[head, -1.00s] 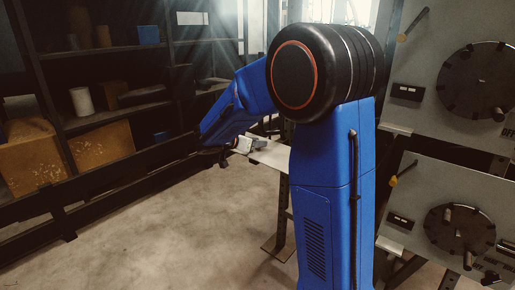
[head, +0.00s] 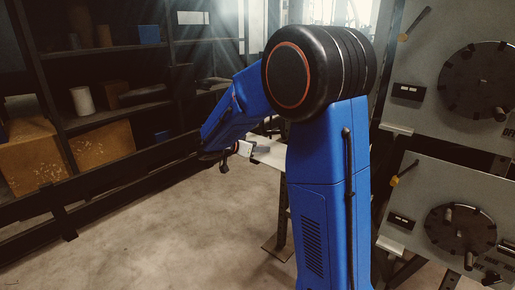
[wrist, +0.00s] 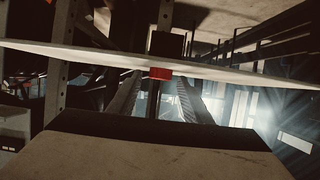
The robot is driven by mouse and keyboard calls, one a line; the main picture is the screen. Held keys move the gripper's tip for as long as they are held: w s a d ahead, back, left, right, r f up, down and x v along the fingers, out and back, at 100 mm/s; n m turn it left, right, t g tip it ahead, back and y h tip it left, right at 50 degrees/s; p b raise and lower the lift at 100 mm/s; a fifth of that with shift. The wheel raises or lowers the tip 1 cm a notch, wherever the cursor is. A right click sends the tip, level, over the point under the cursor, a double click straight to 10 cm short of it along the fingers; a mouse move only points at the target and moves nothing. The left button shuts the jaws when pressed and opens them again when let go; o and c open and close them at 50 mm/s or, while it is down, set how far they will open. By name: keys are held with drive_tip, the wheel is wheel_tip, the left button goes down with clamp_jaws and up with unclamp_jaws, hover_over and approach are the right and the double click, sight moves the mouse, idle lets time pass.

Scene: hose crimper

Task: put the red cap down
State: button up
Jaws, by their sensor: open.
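The red cap (wrist: 161,73) shows in the wrist view as a small red block against the edge of a pale tabletop (wrist: 80,53). That view appears upside down, so the cap seems to be on the top side. My gripper (wrist: 160,80) is open. Its two dark ribbed fingers stand to the left and right of the cap, with visible gaps on both sides. I cannot tell how far the fingertips are from it in depth. In the head view the cap cannot be made out, and my gripper (head: 226,163) is small and dark beside the pale table (head: 268,153).
Dark shelving with brown boxes (head: 102,146) stands on the left. Grey panels with round black dies (head: 474,80) stand on the right. A dark upright (wrist: 155,100) shows behind the cap in the wrist view.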

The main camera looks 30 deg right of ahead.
drive_tip(key=v, duration=1.2)
drive_tip(key=s+d+f+n+g+y, duration=0.1)
drive_tip(key=s+f+n+y, duration=0.15)
drive_tip(key=s, duration=0.85)
drive_tip(key=s+d+f+n+g+y, duration=0.1)
drive_tip(key=s+n+y, duration=0.3)
drive_tip(key=s, duration=0.6)
drive_tip(key=s+a+f+n+t+y, duration=0.1)
drive_tip(key=s+a+n+y, duration=0.2)
drive_tip(key=s, duration=0.4)
drive_tip(key=s+a+f+n+t+y, duration=0.1)
drive_tip(key=s+a+f+n+y, duration=0.1)
drive_tip(key=s, duration=0.5)
drive_tip(key=a+n+y, duration=0.1)
drive_tip(key=a+n, duration=0.1)
drive_tip(key=a, duration=0.1)
drive_tip(key=shift+s+a+f, duration=0.35)
drive_tip(key=shift+a, duration=0.05)
drive_tip(key=shift+n, duration=0.25)
